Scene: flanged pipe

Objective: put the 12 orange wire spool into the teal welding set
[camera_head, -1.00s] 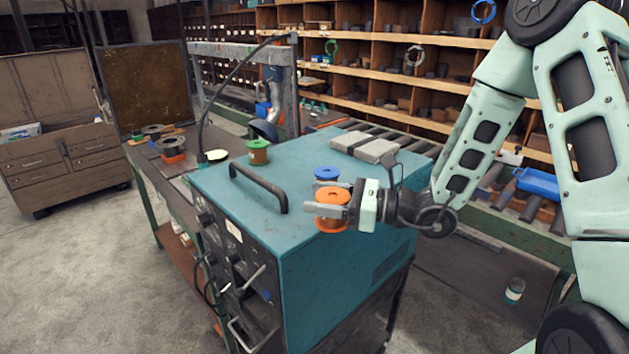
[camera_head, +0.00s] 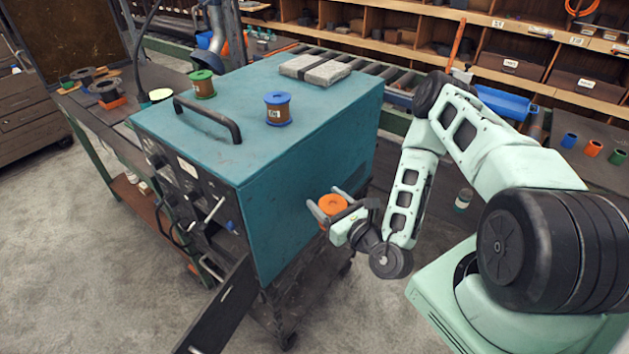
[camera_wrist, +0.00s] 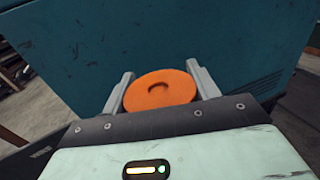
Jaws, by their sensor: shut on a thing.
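The orange wire spool (camera_head: 333,204) is between the fingers of my gripper (camera_head: 325,198), which is shut on it. It is held off the right side of the teal welding set (camera_head: 262,222), below the level of its top. In the wrist view the round orange top of the spool (camera_wrist: 160,91) faces the camera, with a finger on each side. The teal side wall (camera_wrist: 150,45) is just beyond the fingertips. A long dark panel (camera_head: 222,308) sticks out low at the front of the set. What lies behind it is hidden.
A workbench (camera_head: 100,125) is at left. The floor in front (camera_head: 80,270) is clear.

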